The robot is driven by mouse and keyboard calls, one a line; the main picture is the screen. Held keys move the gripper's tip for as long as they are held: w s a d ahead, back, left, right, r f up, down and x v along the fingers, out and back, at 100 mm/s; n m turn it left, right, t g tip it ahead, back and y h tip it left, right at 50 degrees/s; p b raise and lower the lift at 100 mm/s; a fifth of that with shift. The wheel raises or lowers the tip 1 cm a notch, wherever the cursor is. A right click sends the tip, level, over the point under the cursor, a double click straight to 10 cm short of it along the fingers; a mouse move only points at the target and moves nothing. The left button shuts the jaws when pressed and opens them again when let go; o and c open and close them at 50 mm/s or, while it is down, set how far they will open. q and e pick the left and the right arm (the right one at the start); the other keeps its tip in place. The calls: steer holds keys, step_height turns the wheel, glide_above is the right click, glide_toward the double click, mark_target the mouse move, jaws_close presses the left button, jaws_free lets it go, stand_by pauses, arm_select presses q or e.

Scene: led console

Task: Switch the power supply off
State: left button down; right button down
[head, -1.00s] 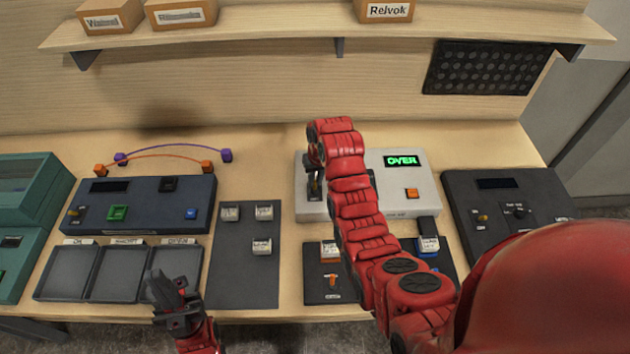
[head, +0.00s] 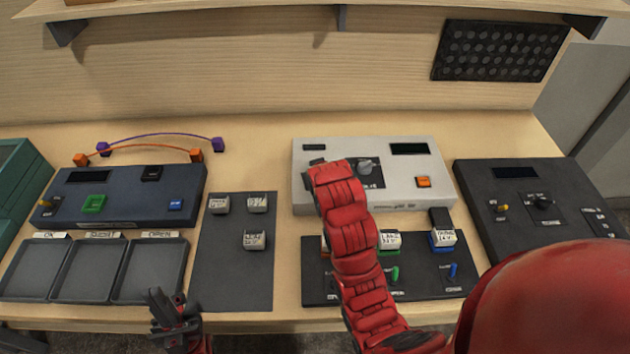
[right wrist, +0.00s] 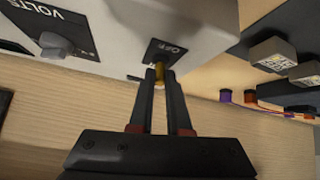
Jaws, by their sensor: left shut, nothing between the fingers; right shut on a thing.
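The power supply (head: 400,160) is a pale grey box at the back middle, with a dark display (head: 409,149), a grey knob (head: 366,167) and an orange button (head: 423,182). In the right wrist view, the power supply (right wrist: 205,20) shows a black plate marked OFF with a yellow toggle switch (right wrist: 159,78). My right gripper (right wrist: 160,72) is shut on this toggle. In the head view my red right arm hides that gripper and the toggle. My left gripper (head: 168,303) is shut and empty, near the table's front edge, below the grey trays.
A dark blue console (head: 130,205) and several shallow trays (head: 85,270) are at left. A dark mat (head: 238,285) with several white-topped blocks lies beside them. A black panel with coloured levers (head: 415,290) is in front of the power supply. A black console (head: 540,190) stands at right.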

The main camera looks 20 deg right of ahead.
steer(key=shift+s+f+t+b, duration=0.1)
steer(key=shift+s+t+b, duration=0.05)
steer(key=shift+t+b, duration=0.3)
steer(key=c, duration=0.9)
jaws_free()
steer(key=shift+o, duration=0.2)
